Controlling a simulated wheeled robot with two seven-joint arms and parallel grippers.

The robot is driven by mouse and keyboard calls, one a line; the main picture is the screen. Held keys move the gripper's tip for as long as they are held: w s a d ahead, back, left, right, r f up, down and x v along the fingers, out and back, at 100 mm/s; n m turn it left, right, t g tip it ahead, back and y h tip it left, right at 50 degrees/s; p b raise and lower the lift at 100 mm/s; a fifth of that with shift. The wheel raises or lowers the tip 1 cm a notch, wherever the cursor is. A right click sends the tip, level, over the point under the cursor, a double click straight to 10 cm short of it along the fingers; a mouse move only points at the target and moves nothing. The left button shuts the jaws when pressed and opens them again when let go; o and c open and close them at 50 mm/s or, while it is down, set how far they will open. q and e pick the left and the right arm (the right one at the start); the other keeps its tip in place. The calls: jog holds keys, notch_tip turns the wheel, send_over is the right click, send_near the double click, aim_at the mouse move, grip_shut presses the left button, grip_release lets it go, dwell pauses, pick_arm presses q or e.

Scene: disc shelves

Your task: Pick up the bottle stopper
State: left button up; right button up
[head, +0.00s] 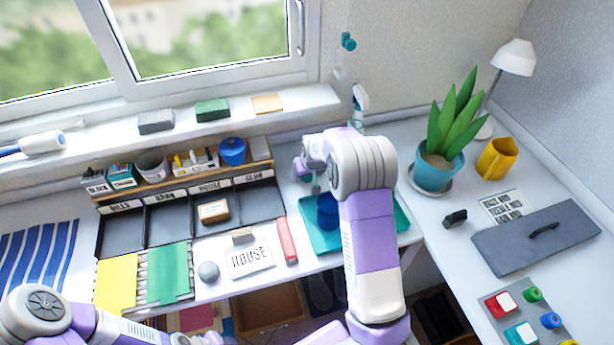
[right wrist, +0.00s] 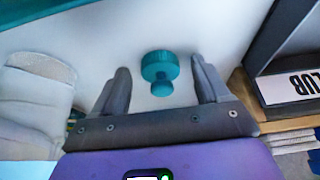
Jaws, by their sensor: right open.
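The bottle stopper (right wrist: 160,67) is a teal piece with a ridged wide cap and a small round knob. In the right wrist view it is on the white surface, centred between the two grey fingers. My right gripper (right wrist: 160,74) is open, with a finger on each side and a visible gap to the stopper. In the head view my right gripper (head: 307,173) is over the desk between the label organizer and the teal mat; the stopper is largely hidden there.
The dark organizer (head: 122,232) with word labels stands left of the right gripper. A teal mat (head: 386,233) with a blue cup (head: 327,211) lies to its right. A potted plant (head: 438,173) and yellow mug (head: 497,158) stand farther right.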

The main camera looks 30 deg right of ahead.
jog(key=shift+c, duration=0.2)
jog(key=c, duration=1)
jog(key=shift+r, duration=0.1)
jog(key=shift+c, duration=0.2)
